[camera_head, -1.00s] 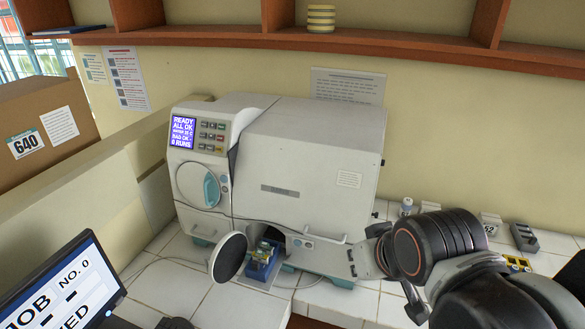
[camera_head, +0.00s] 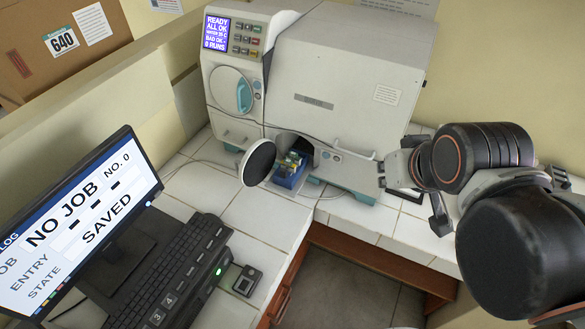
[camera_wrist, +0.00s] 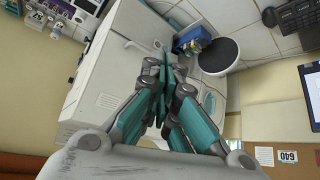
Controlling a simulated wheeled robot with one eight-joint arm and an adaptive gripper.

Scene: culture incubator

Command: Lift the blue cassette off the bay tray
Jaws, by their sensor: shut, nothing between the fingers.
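The blue cassette (camera_head: 288,178) sits at the opening low on the front of the white incubator, with small yellow and green parts at its top. It also shows in the wrist view (camera_wrist: 194,42). The pale bay tray (camera_head: 274,187) shows only as a thin edge under it. A round dark door (camera_head: 258,163) stands open just left of the cassette. In the wrist view my gripper (camera_wrist: 166,62) is shut and empty, its teal fingers together. It is apart from the cassette, which lies up and to the right of the fingertips there. In the head view my arm hides most of the gripper.
The incubator (camera_head: 345,95) fills the back of the counter. A monitor (camera_head: 85,220) and a keyboard (camera_head: 170,280) stand at the left front, with a small dark device (camera_head: 247,280) beside them. White counter tiles (camera_head: 265,215) in front of the cassette are clear. A cable runs near the tray.

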